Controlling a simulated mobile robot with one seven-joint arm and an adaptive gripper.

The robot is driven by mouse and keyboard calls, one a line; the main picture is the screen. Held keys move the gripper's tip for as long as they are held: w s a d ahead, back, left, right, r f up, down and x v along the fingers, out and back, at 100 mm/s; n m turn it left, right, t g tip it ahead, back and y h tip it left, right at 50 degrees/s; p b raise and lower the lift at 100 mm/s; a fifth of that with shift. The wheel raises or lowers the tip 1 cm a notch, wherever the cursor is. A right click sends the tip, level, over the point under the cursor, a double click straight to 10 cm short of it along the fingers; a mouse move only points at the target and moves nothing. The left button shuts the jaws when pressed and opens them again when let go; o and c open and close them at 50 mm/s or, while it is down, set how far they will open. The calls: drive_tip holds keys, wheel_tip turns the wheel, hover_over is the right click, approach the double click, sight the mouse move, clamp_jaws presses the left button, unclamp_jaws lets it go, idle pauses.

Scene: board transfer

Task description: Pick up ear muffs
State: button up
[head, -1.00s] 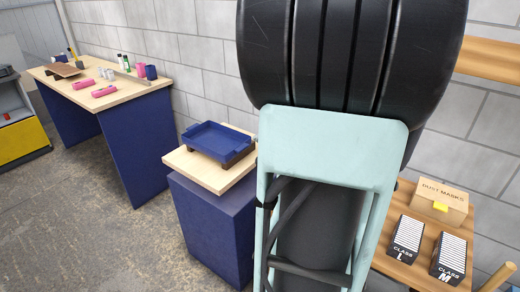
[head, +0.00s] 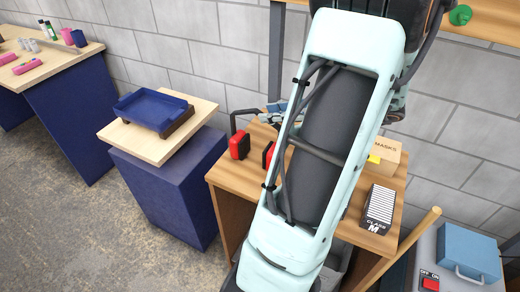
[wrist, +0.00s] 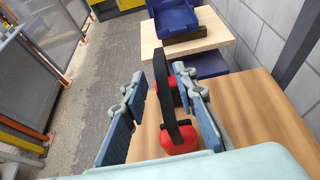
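The ear muffs (head: 239,146) have red and black cups and a black headband. They stand on the wooden table in the head view, with the second cup partly hidden by my arm. In the wrist view the ear muffs (wrist: 180,138) show with the headband upright between the two fingers. My gripper (wrist: 160,76) is open, its blue-grey fingers on either side of the headband, with a gap visible on the left. The right finger looks close to the band; I cannot tell whether it touches. In the head view my gripper (head: 275,113) is just beyond the cups, partly hidden.
The wooden table (head: 226,178) also holds a dust mask box (head: 387,152) and a black "Class M" box (head: 379,207). A blue case (head: 468,252) is at the lower right. A block wall stands behind.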

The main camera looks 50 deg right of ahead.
drive_tip(key=shift+w+a+f, duration=0.1)
drive_tip(key=shift+w+f, duration=0.05)
drive_tip(key=shift+w, duration=0.1)
approach(233, 113)
drive_tip(key=shift+w+a+f, duration=0.15)
drive_tip(key=shift+w+f, duration=0.75)
drive_tip(key=shift+f, duration=0.1)
drive_tip(key=shift+r+p+x, duration=0.2)
drive_tip(key=shift+p+x, duration=0.05)
drive_tip(key=shift+x, duration=1.1)
drive_tip(key=shift+r+p+x, duration=0.2)
drive_tip(key=shift+x, duration=1.2)
drive_tip(key=shift+w, duration=0.15)
clamp_jaws()
